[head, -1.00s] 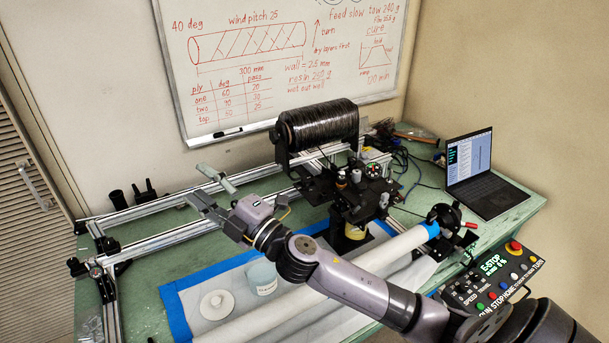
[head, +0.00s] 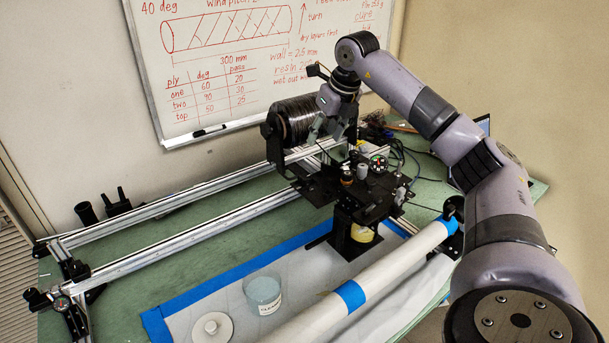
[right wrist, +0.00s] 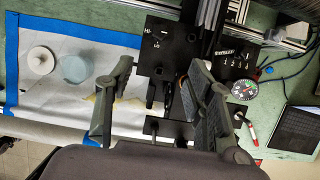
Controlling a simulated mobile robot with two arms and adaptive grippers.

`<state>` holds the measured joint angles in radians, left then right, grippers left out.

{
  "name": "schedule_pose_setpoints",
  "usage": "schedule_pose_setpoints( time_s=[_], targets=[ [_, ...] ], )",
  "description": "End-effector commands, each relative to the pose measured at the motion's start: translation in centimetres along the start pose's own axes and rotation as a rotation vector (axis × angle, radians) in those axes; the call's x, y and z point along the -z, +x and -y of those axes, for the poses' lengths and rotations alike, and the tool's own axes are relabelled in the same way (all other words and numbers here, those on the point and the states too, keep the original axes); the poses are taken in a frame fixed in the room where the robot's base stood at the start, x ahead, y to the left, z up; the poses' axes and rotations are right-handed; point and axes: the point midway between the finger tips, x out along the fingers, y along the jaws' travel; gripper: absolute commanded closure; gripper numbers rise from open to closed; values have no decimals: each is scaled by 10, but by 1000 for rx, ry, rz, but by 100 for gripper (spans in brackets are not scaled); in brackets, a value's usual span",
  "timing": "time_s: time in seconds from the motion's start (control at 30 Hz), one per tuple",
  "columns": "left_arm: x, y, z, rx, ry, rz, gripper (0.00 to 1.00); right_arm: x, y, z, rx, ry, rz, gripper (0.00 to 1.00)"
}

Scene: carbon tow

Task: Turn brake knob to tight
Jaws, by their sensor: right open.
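The black winding carriage (head: 352,190) stands on the rails below a black tow spool (head: 296,122). A tan-topped knob (head: 347,176) and a dial gauge (head: 379,162) show on its top; I cannot tell which part is the brake knob. My right gripper (head: 333,128) points down over the carriage, beside the spool. In the right wrist view its fingers are apart (right wrist: 160,80) with carriage parts below and between them. A plate marked HI and LO (right wrist: 155,38) and a numbered plate (right wrist: 236,62) show there. Nothing is visibly gripped. My left gripper is out of view.
A white tube (head: 390,268) with blue tape lies across the front. A clear cup (head: 263,292) and a white lid (head: 212,328) stand on the white sheet. Aluminium rails (head: 170,240) run left. The laptop (head: 484,124) is mostly hidden by my right arm.

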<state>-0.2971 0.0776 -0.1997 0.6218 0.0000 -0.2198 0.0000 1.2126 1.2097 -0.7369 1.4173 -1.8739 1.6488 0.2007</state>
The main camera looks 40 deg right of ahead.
Motion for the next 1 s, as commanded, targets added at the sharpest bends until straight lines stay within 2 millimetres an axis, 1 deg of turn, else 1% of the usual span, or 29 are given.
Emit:
schedule_pose_setpoints(
  time_s=[0.07, 0.17, 0.3, 0.7, 0.83, 1.0],
  targets=[
    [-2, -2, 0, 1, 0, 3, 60, 1, 5, 3, 8, 3, -8, 52],
    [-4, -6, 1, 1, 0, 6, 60, 2, 19, 2, 7, 2, -10, 52],
    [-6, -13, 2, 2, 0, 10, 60, 1, 47, 2, 5, 2, -10, 52],
    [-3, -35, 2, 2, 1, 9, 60, 1, 133, 0, 1, 1, -8, 52],
    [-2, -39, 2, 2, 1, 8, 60, 1, 153, 0, 2, 1, -5, 52],
    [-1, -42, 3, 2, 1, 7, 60, 1, 168, 1, 2, 1, -4, 52]
  ],
)
